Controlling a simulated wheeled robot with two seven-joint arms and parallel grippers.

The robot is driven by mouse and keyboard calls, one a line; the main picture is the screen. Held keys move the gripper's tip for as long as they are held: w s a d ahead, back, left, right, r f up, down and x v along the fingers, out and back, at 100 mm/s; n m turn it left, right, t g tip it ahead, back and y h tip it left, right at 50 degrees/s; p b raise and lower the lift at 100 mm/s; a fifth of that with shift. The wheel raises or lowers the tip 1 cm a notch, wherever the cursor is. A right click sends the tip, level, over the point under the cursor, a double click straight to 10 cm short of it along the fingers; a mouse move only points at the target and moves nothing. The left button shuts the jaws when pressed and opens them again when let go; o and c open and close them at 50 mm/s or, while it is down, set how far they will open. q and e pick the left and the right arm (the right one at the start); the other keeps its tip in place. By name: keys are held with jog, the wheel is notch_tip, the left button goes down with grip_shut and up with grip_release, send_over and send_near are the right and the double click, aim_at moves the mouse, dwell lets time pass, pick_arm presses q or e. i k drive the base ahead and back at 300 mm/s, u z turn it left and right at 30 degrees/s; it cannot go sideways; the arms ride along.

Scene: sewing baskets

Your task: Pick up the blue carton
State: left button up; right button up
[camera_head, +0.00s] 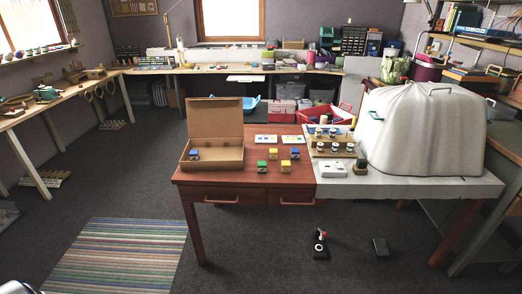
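A small carton with a blue top (295,153) stands on the red-brown wooden table, at the right of a small group of similar cartons. Beside it are two yellow-topped cartons (273,153) and (286,165), and a green-topped carton (262,166). Another small blue-topped item (195,154) sits inside the open cardboard box (212,165) at the table's left. It is too small to tell whether it is the same kind of carton. Neither of my grippers shows. A pale rounded shape at the bottom left corner may be part of my own body.
A white sewing-machine cover (424,128) fills the table's right side. A wooden rack of spools (333,149) and a white case (332,169) stand left of it. Two flat cards (277,139) lie behind the cartons.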

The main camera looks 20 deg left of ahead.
aim_at(295, 152)
jog(key=u, duration=0.65)
jog(key=i, duration=1.3)
jog(key=z, duration=0.55)
